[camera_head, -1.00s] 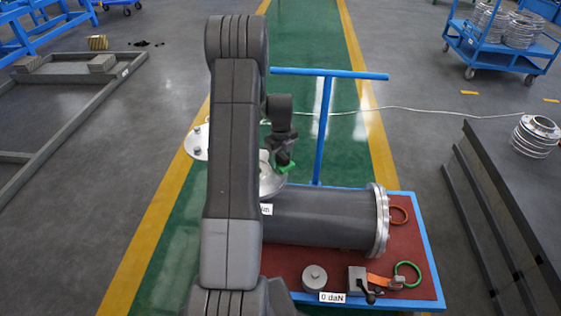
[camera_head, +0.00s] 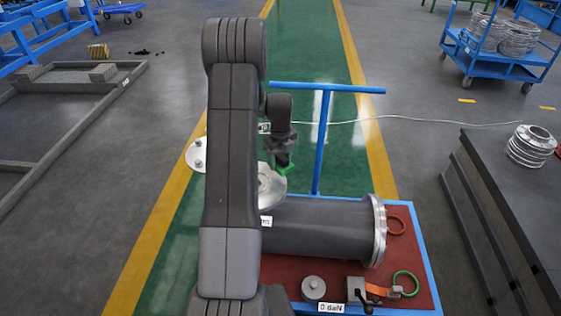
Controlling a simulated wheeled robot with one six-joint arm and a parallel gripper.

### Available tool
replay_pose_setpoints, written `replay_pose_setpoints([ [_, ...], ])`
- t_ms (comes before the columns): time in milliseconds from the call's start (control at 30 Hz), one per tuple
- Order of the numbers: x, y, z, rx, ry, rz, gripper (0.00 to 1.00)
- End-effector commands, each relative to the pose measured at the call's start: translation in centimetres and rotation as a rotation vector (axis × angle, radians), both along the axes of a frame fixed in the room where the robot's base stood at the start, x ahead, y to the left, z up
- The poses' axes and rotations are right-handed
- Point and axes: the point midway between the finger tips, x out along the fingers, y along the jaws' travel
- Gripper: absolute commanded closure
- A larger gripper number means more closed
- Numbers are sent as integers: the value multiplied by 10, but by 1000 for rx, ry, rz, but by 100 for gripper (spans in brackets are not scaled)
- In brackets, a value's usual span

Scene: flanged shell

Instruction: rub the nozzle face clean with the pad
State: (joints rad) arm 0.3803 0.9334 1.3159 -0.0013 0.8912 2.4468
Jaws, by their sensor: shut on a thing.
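The grey flanged shell (camera_head: 318,226) lies on its side on a red-topped cart. Its nozzle face (camera_head: 267,187), a pale round metal disc, shows just right of my arm, which hides its left part. My gripper (camera_head: 284,163) is above the far right edge of the nozzle face in the picture. It is shut on a small green pad (camera_head: 285,169). The pad looks close to the rim of the face; I cannot tell whether it touches.
A blue T-shaped handle (camera_head: 322,135) rises behind the shell. Dark stacked plates (camera_head: 500,190) stand at right.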

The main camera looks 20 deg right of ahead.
Motion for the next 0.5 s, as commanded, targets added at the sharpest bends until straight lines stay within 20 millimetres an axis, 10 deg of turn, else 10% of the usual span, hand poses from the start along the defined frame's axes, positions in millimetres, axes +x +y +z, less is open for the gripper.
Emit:
replay_pose_setpoints([
  [500, 0, 0, 14, -1, -1, 0, 64],
])
